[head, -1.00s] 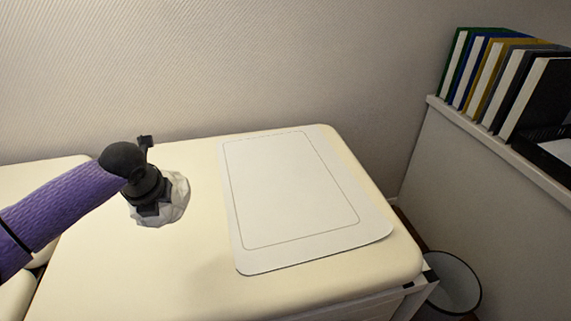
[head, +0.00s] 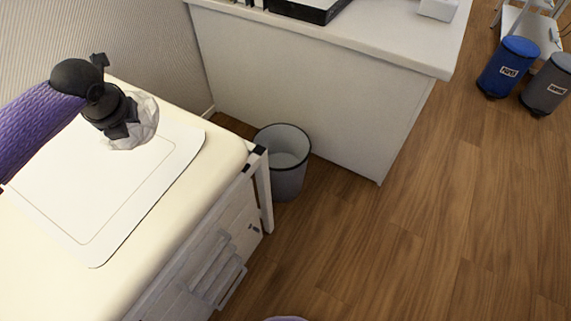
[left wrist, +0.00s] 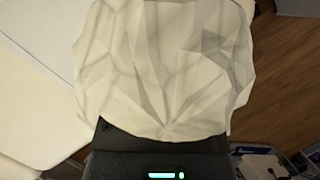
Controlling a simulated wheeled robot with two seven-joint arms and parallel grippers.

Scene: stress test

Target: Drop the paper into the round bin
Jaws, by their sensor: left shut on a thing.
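A crumpled white paper ball (head: 140,122) is held in my left gripper (head: 122,118), above the desk near the far edge of the white mat. In the left wrist view the paper (left wrist: 165,65) fills the middle, and it hides the fingertips. A round grey open bin (head: 288,180) stands on the floor just past the desk's right end, to the right of my left gripper and lower down. I see no contents in it. My right gripper is not in view.
The cream desk (head: 215,300) with drawers (head: 225,265) lies at the left, with a white mat (head: 75,190) on it. A white cabinet (head: 310,85) stands behind the bin. A blue bin (head: 508,68) and a grey lidded bin (head: 549,85) stand far right.

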